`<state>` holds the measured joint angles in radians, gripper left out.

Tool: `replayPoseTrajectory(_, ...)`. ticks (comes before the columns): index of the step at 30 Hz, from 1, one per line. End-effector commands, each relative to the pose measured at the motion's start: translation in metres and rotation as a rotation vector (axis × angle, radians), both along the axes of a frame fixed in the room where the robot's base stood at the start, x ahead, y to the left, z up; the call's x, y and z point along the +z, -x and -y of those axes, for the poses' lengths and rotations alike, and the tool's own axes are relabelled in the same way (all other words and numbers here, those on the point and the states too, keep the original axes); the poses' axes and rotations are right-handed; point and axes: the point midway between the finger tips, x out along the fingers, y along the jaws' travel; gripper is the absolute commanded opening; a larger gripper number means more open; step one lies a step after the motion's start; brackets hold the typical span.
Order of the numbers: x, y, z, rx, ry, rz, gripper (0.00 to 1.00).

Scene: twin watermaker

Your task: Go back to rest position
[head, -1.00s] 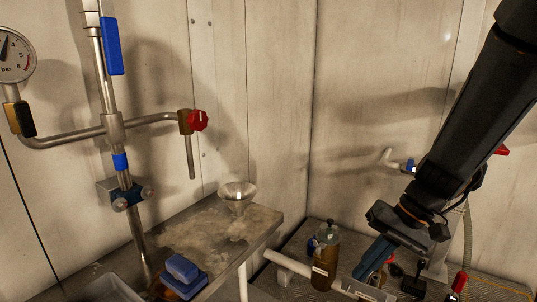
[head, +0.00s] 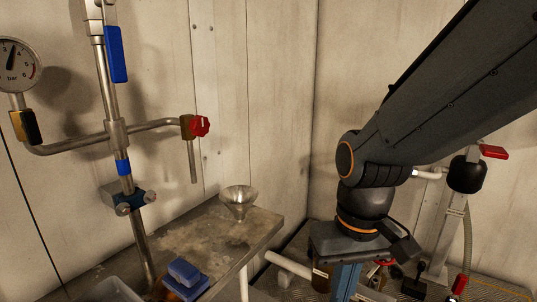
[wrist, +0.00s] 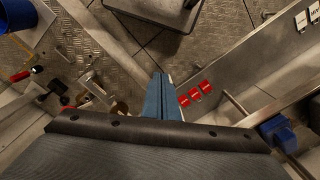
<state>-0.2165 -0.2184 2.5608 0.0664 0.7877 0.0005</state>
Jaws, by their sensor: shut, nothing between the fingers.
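My gripper (head: 346,284) points down at the lower right of the head view, in front of the floor items by the right wall. Its blue fingers run to the bottom edge there, so the tips are partly out of frame. In the wrist view my gripper (wrist: 158,80) shows its two blue fingers pressed together, with nothing between them. My arm reaches in from the upper right corner of the head view.
A metal table (head: 205,240) at left holds a funnel (head: 238,198) and blue blocks (head: 186,274). Pipework with a red knob (head: 200,126) stands above. A red-handled valve (head: 493,152) is at right. Red pieces (wrist: 195,93) show beside the fingers.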

Motion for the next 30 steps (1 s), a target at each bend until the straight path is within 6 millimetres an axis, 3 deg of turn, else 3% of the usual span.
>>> replayPoseTrajectory(11,0.026,-0.001,0.021,-0.06,0.015,-0.004,0.0)
replayPoseTrajectory(21,0.06,0.002,0.057,-0.149,0.037,-0.007,0.0)
replayPoseTrajectory(30,0.065,0.003,0.07,-0.178,0.044,-0.007,0.0)
